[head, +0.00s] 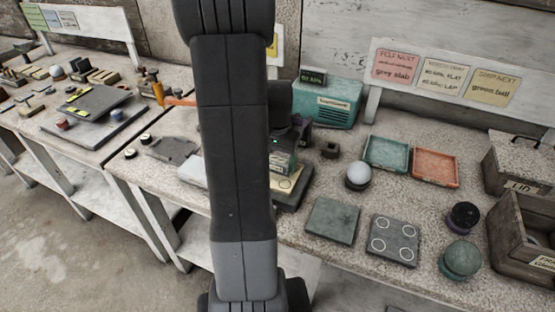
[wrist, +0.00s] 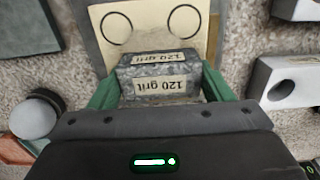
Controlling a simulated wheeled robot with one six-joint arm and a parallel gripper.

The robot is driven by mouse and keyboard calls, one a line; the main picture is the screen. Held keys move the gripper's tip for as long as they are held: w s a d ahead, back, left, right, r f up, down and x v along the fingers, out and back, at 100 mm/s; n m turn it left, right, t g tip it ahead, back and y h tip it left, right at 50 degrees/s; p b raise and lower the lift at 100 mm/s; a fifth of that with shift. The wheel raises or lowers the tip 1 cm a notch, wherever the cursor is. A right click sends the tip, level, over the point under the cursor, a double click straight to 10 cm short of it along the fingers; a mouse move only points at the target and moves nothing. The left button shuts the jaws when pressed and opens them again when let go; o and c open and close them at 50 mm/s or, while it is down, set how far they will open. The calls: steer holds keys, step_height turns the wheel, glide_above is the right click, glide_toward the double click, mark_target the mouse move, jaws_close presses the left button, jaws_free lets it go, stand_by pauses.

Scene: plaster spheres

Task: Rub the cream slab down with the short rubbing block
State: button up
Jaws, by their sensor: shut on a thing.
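The cream slab (wrist: 140,20) lies under my gripper in the wrist view, with two dark circles drawn on its far part. Its edge also shows in the head view (head: 292,183), mostly hidden by my arm. The short rubbing block (wrist: 158,64) is grey, speckled and labelled "120 grit". My gripper (wrist: 158,84) is shut on it, with one green finger at each side. The block is over the slab; whether it touches the slab is hard to tell. In the head view my gripper (head: 284,163) is partly hidden behind my arm.
Right of the slab are a plain grey-green tile (head: 332,221), a grey slab with circles (head: 393,240), a pale ball on a stand (head: 357,174) and a green ball (head: 460,258). Green (head: 387,153) and orange (head: 436,166) trays lie behind. A teal radio (head: 326,103) stands at the back.

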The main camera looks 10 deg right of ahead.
steer(key=shift+d, duration=0.5)
steer(key=shift+s+d+f, duration=0.1)
steer(key=shift+s+d, duration=0.15)
steer(key=shift+s, duration=0.15)
steer(key=shift+w+a, duration=0.2)
steer(key=shift+a, duration=0.05)
steer(key=shift+w+a+f, duration=0.1)
steer(key=shift+w+a, duration=0.15)
steer(key=shift+a, duration=0.2)
steer(key=shift+w+a, duration=0.4)
steer(key=shift+a, duration=0.05)
steer(key=shift+d+r, duration=0.1)
steer(key=shift+r, duration=0.1)
steer(key=shift+s+d+r, duration=0.1)
steer(key=shift+s+d, duration=0.05)
steer(key=shift+d, duration=0.2)
steer(key=shift+s+d+f, duration=0.2)
steer(key=shift+s+d, duration=0.45)
